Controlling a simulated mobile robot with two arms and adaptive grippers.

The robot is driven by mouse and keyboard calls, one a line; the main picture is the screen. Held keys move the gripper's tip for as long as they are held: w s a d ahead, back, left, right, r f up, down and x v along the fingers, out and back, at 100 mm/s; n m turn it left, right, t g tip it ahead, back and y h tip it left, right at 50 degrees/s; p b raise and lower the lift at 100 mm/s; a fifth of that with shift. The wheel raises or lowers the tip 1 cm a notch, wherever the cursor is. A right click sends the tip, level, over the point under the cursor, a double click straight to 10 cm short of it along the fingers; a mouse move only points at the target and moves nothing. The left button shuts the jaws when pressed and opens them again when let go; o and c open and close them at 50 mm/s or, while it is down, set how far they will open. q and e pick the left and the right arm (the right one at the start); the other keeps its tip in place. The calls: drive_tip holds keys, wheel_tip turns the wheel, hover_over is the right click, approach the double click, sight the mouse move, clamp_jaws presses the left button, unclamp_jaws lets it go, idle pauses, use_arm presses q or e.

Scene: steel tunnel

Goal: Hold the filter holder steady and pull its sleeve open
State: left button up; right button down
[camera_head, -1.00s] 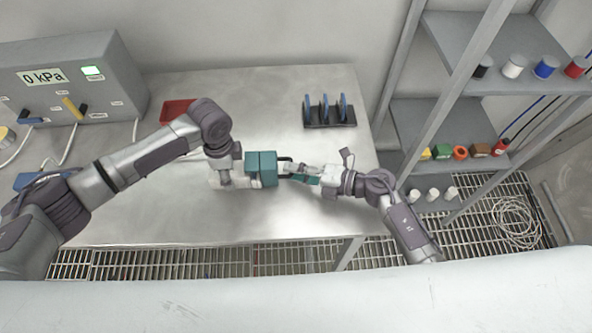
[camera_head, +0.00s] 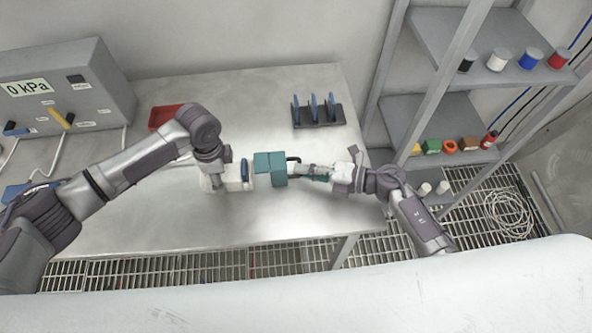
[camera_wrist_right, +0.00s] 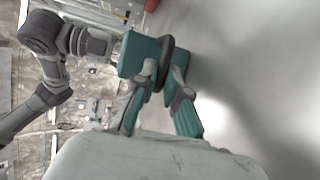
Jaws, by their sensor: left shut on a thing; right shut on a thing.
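My right gripper (camera_head: 300,171) is shut on the sleeve's dark handle (camera_head: 292,160). In the right wrist view, its fingers close on the dark handle (camera_wrist_right: 166,52) beside the teal sleeve (camera_wrist_right: 138,50).
A rack (camera_head: 318,115) with several blue-edged discs stands at the table's back right. A red tray (camera_head: 165,116) and a grey pressure box (camera_head: 65,90) reading 0 kPa are at the left. Shelves (camera_head: 480,70) stand right. The table's front is bare.

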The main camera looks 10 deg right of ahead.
use_arm(q)
drive_tip(key=shift+a, duration=0.1)
use_arm(e)
drive_tip(key=c, duration=1.2)
unclamp_jaws()
drive_tip(key=v, duration=1.2)
drive_tip(key=shift+r, duration=0.1)
use_arm(q)
drive_tip(key=o, duration=1.4)
drive_tip(key=shift+c, duration=0.2)
use_arm(e)
drive_tip(key=shift+a, duration=0.1)
